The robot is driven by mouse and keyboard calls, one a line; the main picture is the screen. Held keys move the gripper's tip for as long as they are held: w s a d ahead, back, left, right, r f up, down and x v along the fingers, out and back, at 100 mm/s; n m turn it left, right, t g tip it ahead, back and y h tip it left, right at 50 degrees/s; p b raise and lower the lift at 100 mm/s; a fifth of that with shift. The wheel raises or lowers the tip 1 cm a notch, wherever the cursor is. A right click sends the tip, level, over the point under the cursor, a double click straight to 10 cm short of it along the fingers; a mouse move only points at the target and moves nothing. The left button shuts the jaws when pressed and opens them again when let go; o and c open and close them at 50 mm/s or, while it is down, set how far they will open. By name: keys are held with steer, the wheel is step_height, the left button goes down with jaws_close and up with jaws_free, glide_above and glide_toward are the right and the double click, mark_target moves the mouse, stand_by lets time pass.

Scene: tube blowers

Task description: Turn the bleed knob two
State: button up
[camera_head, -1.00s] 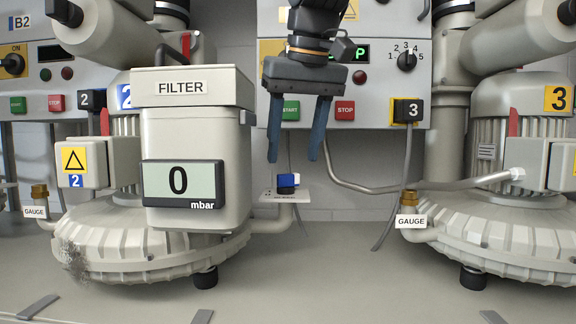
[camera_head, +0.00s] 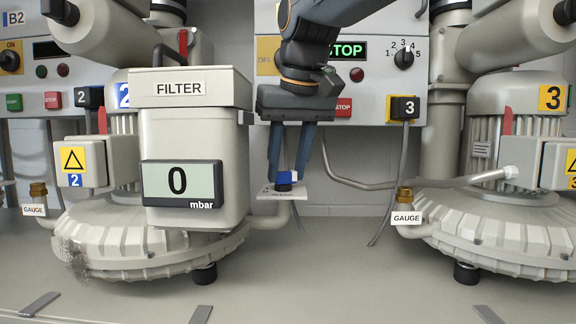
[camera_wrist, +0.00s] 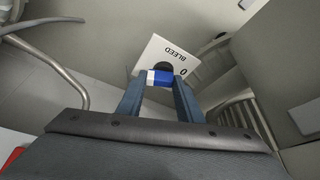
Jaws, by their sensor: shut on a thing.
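The bleed knob of blower two (camera_head: 284,178) is blue with a white part and sits on a small white plate (camera_head: 268,193) to the right of the filter housing. In the wrist view the plate (camera_wrist: 160,50) reads BLEED with a 0, and the blue and white knob (camera_wrist: 159,78) lies between my fingertips. My gripper (camera_head: 287,181) points down from above and is shut on the knob, with one finger on each side. The filter gauge display (camera_head: 181,182) on the housing reads 0 mbar.
The filter housing (camera_head: 195,130) stands close on the left of my gripper. Blower three (camera_head: 500,220) is at the right, with a gauge port (camera_head: 406,205). A grey pipe (camera_head: 420,183) and a hanging cable (camera_head: 395,190) are right of my gripper. The control panel (camera_head: 375,90) is behind.

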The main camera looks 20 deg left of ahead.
steer(key=shift+n, duration=0.3)
steer(key=n, duration=0.1)
steer(key=n+g+y, duration=0.1)
steer(key=n, duration=0.1)
steer(key=shift+w, duration=0.25)
steer(key=n+g, duration=0.1)
steer(key=n, duration=0.4)
steer(key=shift+w+g+y, duration=0.2)
steer(key=shift+g+y, duration=0.2)
steer(key=n+g, duration=0.1)
steer(key=n, duration=0.1)
steer(key=n+p, duration=0.1)
steer(key=n, duration=0.1)
steer(key=shift+w+a+g, duration=0.15)
steer(key=shift+g, duration=0.25)
steer(key=shift+a+n+g+h+p, duration=0.1)
steer(key=shift+n+g+h+p, duration=0.35)
steer(key=shift+n, duration=1.35)
steer(key=o, duration=1.1)
